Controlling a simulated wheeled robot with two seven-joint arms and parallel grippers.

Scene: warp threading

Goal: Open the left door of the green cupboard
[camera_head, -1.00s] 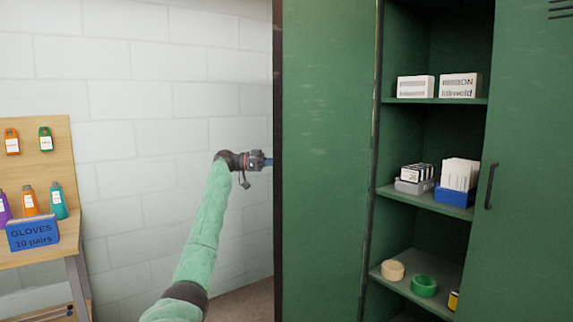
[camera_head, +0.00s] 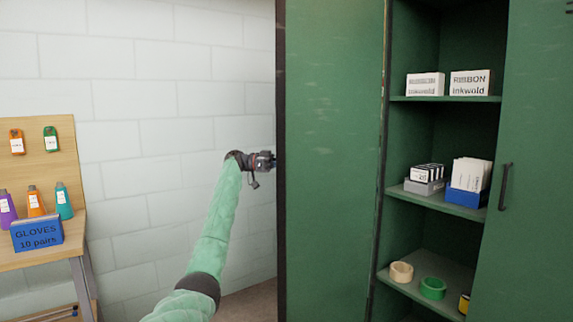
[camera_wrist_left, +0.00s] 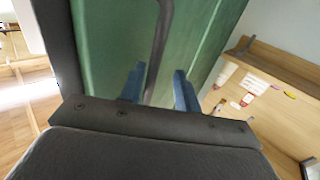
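The green cupboard's left door (camera_head: 332,160) stands swung open, with its broad face turned to me in the head view and the shelves showing to its right. My left gripper (camera_wrist_left: 160,85) reaches the door's far side past its left edge. In the head view its wrist shows but its fingertips are hidden behind that edge. In the left wrist view its two blue fingers are apart, one on each side of the dark bar handle (camera_wrist_left: 160,35), with gaps visible. The right door (camera_head: 535,180) has a dark handle (camera_head: 504,187). My right gripper is not in view.
The cupboard shelves hold white boxes (camera_head: 472,83), a blue box of cards (camera_head: 468,180) and tape rolls (camera_head: 432,288). A wooden bench (camera_head: 70,250) with bottles and a blue gloves box (camera_head: 37,234) stands at left. Bare floor shows between bench and door.

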